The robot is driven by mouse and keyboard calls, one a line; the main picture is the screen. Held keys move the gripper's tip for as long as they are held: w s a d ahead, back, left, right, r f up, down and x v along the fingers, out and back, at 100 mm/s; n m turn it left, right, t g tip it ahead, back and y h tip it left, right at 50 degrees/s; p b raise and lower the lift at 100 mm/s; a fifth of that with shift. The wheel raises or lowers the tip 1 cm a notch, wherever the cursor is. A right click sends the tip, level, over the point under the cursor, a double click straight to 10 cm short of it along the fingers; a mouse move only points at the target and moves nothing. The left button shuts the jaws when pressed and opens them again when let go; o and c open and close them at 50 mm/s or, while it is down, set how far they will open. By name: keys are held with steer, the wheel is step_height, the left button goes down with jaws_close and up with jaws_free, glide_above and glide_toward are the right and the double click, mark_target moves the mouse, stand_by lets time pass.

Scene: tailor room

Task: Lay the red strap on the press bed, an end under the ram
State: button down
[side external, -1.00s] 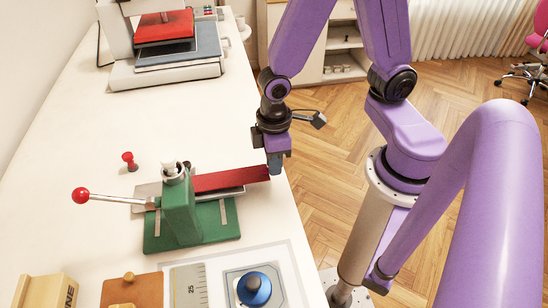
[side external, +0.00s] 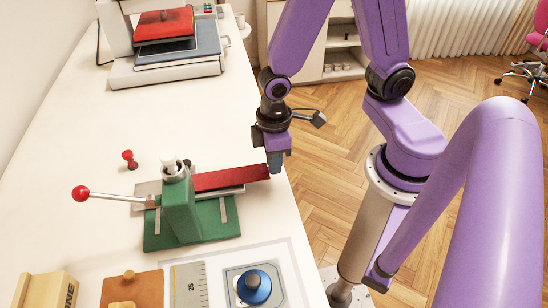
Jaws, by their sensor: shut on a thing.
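The red strap (side external: 232,177) extends to the right from the green press (side external: 181,208), lying roughly level along the press's metal bed (side external: 233,191). Its left end goes behind the press column, so I cannot tell exactly how it sits under the ram (side external: 171,166). My gripper (side external: 274,169) is at the strap's right end, shut on it, near the table's right edge. The press lever with a red knob (side external: 80,194) points left.
A heat press (side external: 165,60) stands at the back. A small red peg-like piece (side external: 128,158) is left of the strap. In front lie a ruler (side external: 188,286), a brown board (side external: 145,288), a blue-knobbed piece (side external: 254,287) and a wooden box (side external: 50,290). The table middle (side external: 95,115) is clear.

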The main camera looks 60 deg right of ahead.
steer(key=shift+f, duration=0.4)
steer(key=c, duration=1)
jaws_free()
steer(key=shift+c, duration=0.2)
steer(key=shift+r, duration=0.1)
step_height(320, 180, up, 17)
steer(key=shift+r, duration=0.15)
steer(key=s+d+f+n, duration=0.3)
steer(key=s+d+f, duration=0.1)
steer(key=s, duration=0.5)
steer(key=shift+s+d+f+n, duration=0.3)
steer(key=shift+d+f, duration=0.1)
